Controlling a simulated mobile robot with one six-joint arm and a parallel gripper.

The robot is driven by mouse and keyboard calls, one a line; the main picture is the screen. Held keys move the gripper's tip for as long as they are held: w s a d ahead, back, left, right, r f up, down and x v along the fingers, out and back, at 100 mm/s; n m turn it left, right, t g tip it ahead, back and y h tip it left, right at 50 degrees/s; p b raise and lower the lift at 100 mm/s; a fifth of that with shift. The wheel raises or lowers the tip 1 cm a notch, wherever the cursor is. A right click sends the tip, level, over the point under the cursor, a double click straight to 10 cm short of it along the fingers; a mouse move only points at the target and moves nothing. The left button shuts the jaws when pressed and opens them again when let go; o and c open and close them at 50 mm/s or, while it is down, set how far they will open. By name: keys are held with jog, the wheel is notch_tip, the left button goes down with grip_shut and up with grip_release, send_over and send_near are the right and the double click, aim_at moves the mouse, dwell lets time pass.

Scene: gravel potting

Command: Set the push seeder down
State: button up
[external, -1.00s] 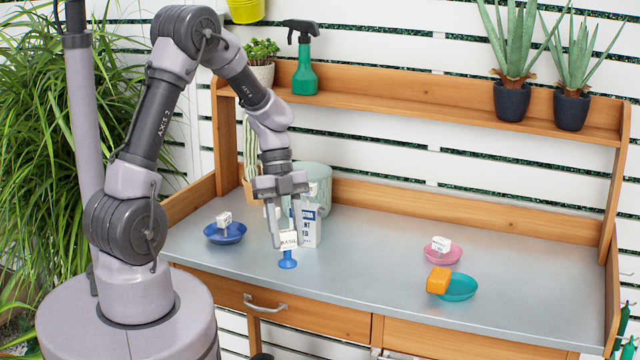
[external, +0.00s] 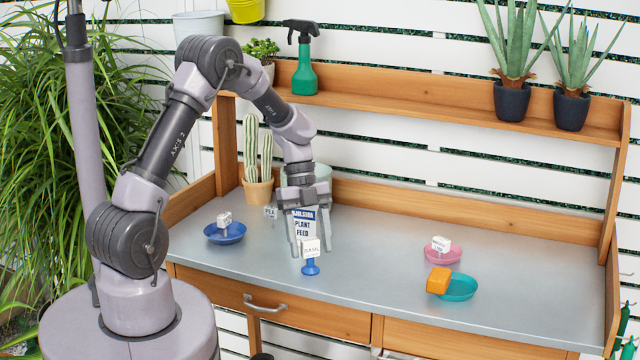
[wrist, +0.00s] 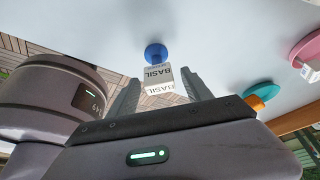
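The push seeder (external: 311,249) is a small white block labelled BASIL above a round blue foot. My gripper (external: 311,246) points down over the middle-left of the bench, with the white block between its two fingers. In the wrist view the fingers (wrist: 158,95) reach both sides of the block, and the seeder (wrist: 157,74) ends in its blue foot against the grey bench top. The seeder looks upright. I cannot tell whether the foot touches the bench (external: 380,270) or hangs just above it.
A plant feed box (external: 303,222) stands close behind my gripper, with a PEA tag (external: 270,213) to its left. A blue saucer (external: 225,234) lies left. A pink saucer (external: 443,255), a teal saucer (external: 462,288) and an orange block (external: 438,280) are right. The centre bench is clear.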

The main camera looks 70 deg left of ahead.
jog(key=p+v, duration=0.5)
jog(key=v, duration=0.7)
jog(key=shift+r, duration=0.3)
jog(key=s+d+r+n+y, duration=0.3)
jog(key=s+d+r+n, duration=0.15)
jog(key=d+r, duration=0.5)
jog(key=s+d+r+n+t+y, duration=0.3)
jog(key=s+d+n+t, duration=0.2)
jog(key=s+d+n, duration=0.3)
jog(key=s+n, duration=0.1)
jog(key=s, duration=0.3)
jog(key=shift+s+d+t+y, duration=0.25)
jog(key=shift+d+t+y, duration=0.05)
jog(key=shift+t, duration=0.1)
jog(key=shift+f, duration=0.1)
